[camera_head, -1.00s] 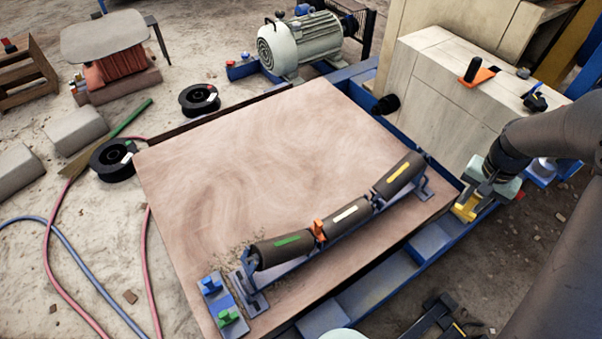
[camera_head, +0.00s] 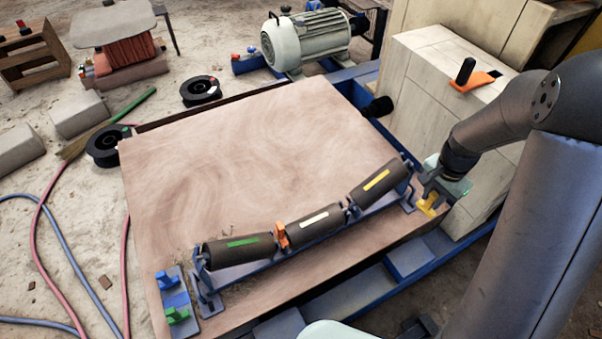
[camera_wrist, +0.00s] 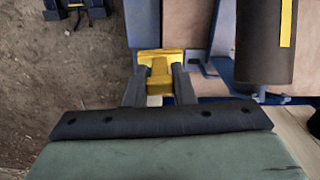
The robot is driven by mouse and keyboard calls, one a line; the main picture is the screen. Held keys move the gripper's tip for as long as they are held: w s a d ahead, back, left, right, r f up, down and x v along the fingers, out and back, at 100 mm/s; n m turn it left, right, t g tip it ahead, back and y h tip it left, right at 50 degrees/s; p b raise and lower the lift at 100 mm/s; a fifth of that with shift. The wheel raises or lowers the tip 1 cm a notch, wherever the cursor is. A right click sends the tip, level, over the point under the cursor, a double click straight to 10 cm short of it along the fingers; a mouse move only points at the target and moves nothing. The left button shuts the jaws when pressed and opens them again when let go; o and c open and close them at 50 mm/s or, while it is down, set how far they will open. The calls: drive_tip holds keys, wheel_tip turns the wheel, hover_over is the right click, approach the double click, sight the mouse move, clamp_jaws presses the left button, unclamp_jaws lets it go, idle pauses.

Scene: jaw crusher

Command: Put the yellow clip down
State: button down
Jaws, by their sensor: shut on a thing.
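The yellow clip (camera_head: 428,203) is between the fingers of my gripper (camera_head: 430,192), at the right corner of the wooden board (camera_head: 230,150). In the wrist view the yellow clip (camera_wrist: 160,70) sits between the two fingertips of my gripper (camera_wrist: 160,82), which is shut on it. The clip is just beside the end of the roller frame, near the roller with the yellow stripe (camera_head: 377,181). I cannot tell whether the clip touches the board.
The roller frame carries a green-striped roller (camera_head: 240,250) and a white-striped roller (camera_head: 314,223), with an orange clip (camera_head: 281,235) between them. A blue plate (camera_head: 172,304) holds a blue clip (camera_head: 167,279) and a green clip (camera_head: 177,315). The board's middle is clear.

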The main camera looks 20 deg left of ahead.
drive_tip(key=shift+s+a+f+m, duration=0.1)
drive_tip(key=shift+a+f+m, duration=0.1)
drive_tip(key=shift+f+m, duration=0.4)
drive_tip(key=shift+w+d+f+b, duration=0.35)
drive_tip(key=shift+w+f+b, duration=0.9)
drive_tip(key=shift+w+f, duration=1)
drive_tip(key=shift+w+d+f+b, duration=0.35)
drive_tip(key=shift+w+f+b, duration=0.9)
drive_tip(key=shift+w+f, duration=1.05)
drive_tip(key=shift+w+d+f+b, duration=0.35)
drive_tip(key=shift+w+f+b, duration=0.9)
drive_tip(key=shift+w+f, duration=1)
drive_tip(key=shift+w+r, duration=0.15)
drive_tip(key=shift+r, duration=0.05)
drive_tip(key=shift+f, duration=0.15)
drive_tip(key=c, duration=1.2)
unclamp_jaws()
drive_tip(key=shift+c, duration=0.2)
